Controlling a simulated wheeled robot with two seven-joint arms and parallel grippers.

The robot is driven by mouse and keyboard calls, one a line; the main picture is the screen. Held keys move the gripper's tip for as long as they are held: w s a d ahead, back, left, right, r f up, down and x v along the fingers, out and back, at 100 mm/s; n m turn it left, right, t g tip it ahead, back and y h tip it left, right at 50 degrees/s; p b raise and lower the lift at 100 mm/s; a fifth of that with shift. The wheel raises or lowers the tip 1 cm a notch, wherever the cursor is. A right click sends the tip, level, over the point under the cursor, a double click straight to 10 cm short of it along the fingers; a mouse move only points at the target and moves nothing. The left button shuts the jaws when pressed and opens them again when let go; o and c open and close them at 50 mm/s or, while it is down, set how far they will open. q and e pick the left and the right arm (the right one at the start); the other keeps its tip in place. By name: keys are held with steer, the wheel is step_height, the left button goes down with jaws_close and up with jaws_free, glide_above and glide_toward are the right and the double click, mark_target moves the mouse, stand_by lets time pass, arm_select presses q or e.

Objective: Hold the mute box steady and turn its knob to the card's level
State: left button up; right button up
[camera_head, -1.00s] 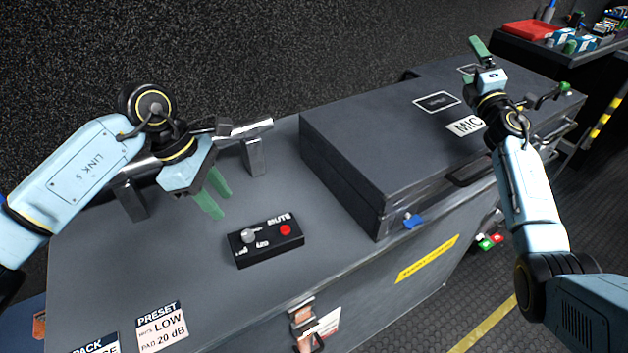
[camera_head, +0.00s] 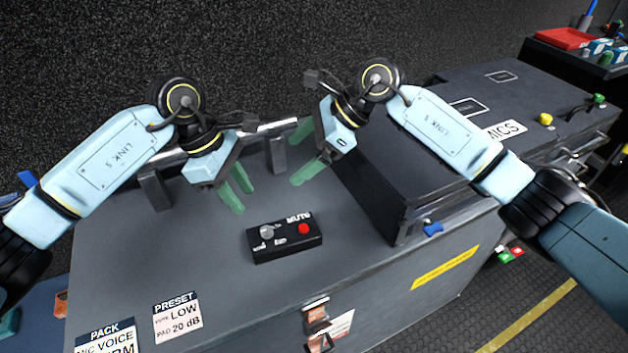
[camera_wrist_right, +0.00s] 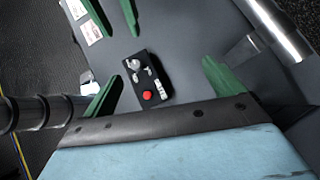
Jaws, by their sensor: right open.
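The mute box (camera_head: 290,250) is a small black box with a grey knob (camera_head: 266,231) and a red button (camera_head: 303,228). It lies on the grey case top. It also shows in the right wrist view (camera_wrist_right: 141,82). The preset card (camera_head: 177,318) reads "LOW" and "PAD 20 dB" and lies at the front left. My left gripper (camera_head: 236,189) is open, with green fingers just behind and left of the box, not touching it. My right gripper (camera_head: 303,155) is open and empty, above and behind the box. The knob's exact setting is too small to tell.
A second card headed "PACK" (camera_head: 107,338) lies left of the preset card. A large dark case (camera_head: 420,178) stands right of the box. A metal rail (camera_head: 278,154) runs along the back. The case top around the box is clear.

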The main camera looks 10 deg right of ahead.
mark_target(265, 229)
steer(key=s+a+f+n+h, duration=0.1)
steer(key=f, duration=0.4)
steer(key=s+a+f+n+g+h, duration=0.1)
steer(key=s+f+h, duration=0.1)
steer(key=f, duration=0.4)
steer(key=s+a+f+n+h, duration=0.1)
steer(key=s+f, duration=0.1)
steer(key=f, duration=0.3)
steer(key=shift+s+a+f+g+h, duration=0.1)
steer(key=shift+a+f+g+h, duration=0.05)
steer(key=shift+f+g+h, duration=0.2)
steer(key=shift+r, duration=0.1)
steer(key=c, duration=1.2)
arm_select(q)
steer(key=shift+o, duration=1)
arm_select(e)
steer(key=shift+c, duration=0.2)
arm_select(q)
steer(key=d+f+m, duration=0.1)
steer(key=f, duration=0.2)
steer(key=d+f+m, duration=0.1)
steer(key=f, duration=0.2)
steer(key=d+f+m+g, duration=0.1)
steer(key=f, duration=0.2)
steer(key=shift+s+d, duration=0.1)
steer(key=shift+s, duration=0.3)
